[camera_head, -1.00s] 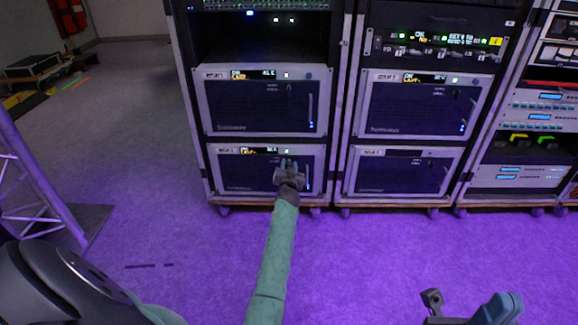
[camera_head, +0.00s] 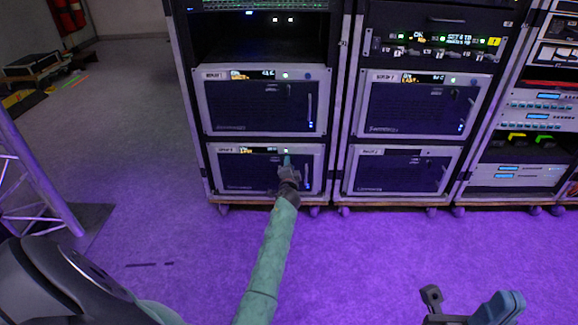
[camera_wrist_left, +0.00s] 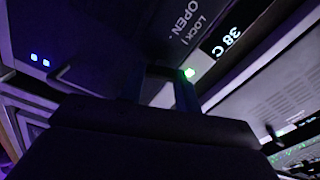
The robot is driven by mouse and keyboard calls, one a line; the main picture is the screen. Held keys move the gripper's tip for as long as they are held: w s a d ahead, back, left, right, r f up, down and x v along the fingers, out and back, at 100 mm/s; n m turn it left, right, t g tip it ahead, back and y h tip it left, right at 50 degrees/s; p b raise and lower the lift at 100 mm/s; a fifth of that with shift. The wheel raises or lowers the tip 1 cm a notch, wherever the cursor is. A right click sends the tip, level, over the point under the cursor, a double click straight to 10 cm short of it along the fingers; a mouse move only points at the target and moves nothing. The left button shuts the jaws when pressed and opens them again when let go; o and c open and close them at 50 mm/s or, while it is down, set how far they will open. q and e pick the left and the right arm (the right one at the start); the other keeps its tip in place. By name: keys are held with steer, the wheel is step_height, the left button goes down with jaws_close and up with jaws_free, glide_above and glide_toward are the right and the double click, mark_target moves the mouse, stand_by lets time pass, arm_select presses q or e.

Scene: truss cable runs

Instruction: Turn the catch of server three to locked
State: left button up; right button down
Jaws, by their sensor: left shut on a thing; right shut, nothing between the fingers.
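My left gripper (camera_head: 287,163) reaches the upper part of the lower-left server's front (camera_head: 240,177). The server's number label is too small to read for certain. In the left wrist view the two fingers (camera_wrist_left: 158,92) are shut on a dark catch (camera_wrist_left: 156,72), mostly hidden behind them and the gripper body. The printed words OPEN and LOCK (camera_wrist_left: 192,28) stand beside the catch; its exact angle is hard to tell. A green light (camera_wrist_left: 189,72) glows by the fingers, near a display (camera_wrist_left: 222,43) reading 38 C. My right gripper (camera_head: 432,297) is shut and empty, low at right.
Another server (camera_head: 265,104) sits directly above, and two more (camera_head: 417,107) fill the middle rack. A third rack (camera_head: 532,110) stands at right. A truss (camera_head: 42,180) rises at left. The purple floor before the racks is clear.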

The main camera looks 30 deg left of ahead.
arm_select(q)
steer(key=shift+f+m, duration=0.1)
steer(key=shift+m, duration=1.8)
steer(key=shift+d+p, duration=0.1)
steer(key=shift+p, duration=0.2)
steer(key=o, duration=1)
steer(key=shift+p+v, duration=0.75)
steer(key=shift+v, duration=3.1)
